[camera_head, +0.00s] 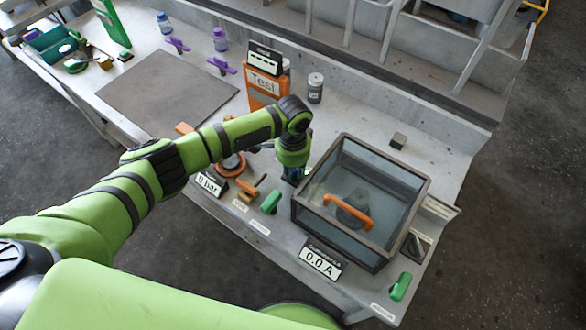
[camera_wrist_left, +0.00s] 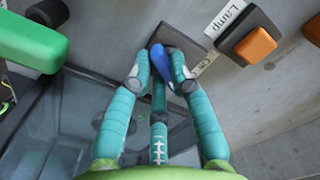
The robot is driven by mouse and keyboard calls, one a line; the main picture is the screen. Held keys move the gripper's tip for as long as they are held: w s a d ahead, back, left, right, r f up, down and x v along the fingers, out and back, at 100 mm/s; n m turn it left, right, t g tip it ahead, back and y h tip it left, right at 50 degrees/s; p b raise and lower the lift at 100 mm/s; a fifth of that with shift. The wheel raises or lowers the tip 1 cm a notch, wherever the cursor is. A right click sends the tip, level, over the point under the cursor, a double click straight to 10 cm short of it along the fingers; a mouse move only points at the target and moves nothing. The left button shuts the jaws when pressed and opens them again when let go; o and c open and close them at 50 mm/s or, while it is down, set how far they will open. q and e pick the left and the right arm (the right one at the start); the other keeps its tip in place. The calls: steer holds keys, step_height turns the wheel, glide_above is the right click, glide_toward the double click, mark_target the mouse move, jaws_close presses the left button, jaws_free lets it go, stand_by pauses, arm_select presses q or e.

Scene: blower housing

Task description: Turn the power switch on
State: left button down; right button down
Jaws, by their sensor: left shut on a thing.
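A small blue switch lever (camera_wrist_left: 161,62) stands on a dark square base plate (camera_wrist_left: 178,38) in the left wrist view, with a short white label beside it that I cannot read for sure. I take it to be the power switch. My left gripper (camera_wrist_left: 160,72) has its teal fingers on both sides of the lever and is shut on it. In the head view my left gripper (camera_head: 292,176) points down just left of the glass-sided box and hides the switch. The lever leans a little. My right gripper does not show in either view.
The glass-sided box (camera_head: 400,180) with an orange handle (camera_head: 348,214) stands close to the right. An orange button (camera_wrist_left: 255,46) labelled Lamp sits near the switch. Green handles (camera_head: 271,201) (camera_head: 401,287) are at the bench front. An orange Test device (camera_head: 262,90) stands behind.

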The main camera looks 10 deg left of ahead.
mark_target(293, 172)
arm_select(q)
steer(key=c, duration=1.1)
jaws_free()
step_height(293, 172, up, 12)
